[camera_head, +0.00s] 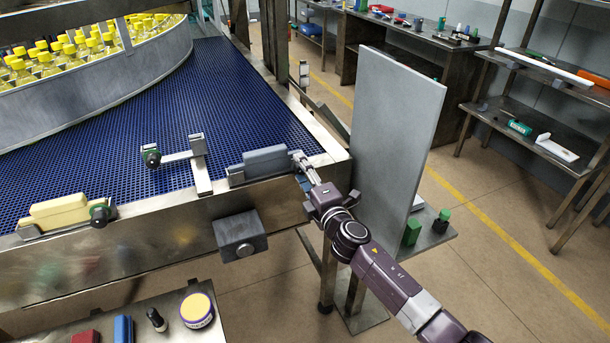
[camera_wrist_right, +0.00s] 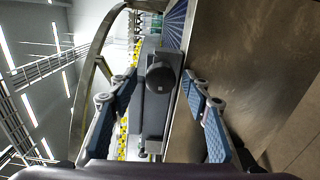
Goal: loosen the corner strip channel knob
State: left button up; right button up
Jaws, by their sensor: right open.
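The corner strip channel (camera_head: 237,179) sits on the conveyor's near edge, close to its right corner, and holds a blue-grey strip (camera_head: 265,159). My right gripper (camera_head: 301,166) is at the right end of this channel and hides its knob in the head view. In the right wrist view a round dark knob (camera_wrist_right: 160,76) shows between the two blue-padded fingers of my open right gripper (camera_wrist_right: 161,92). The knob is ahead of the fingers, with visible space on both sides. My left gripper is not in view.
A grey upright panel (camera_head: 392,130) stands right of my right gripper. A bracket with a knob (camera_head: 152,156) and a yellow strip (camera_head: 58,211) with a black knob (camera_head: 100,213) lie further left. A grey box (camera_head: 240,236) juts from the conveyor's front.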

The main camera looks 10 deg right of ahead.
jog(key=v, duration=1.2)
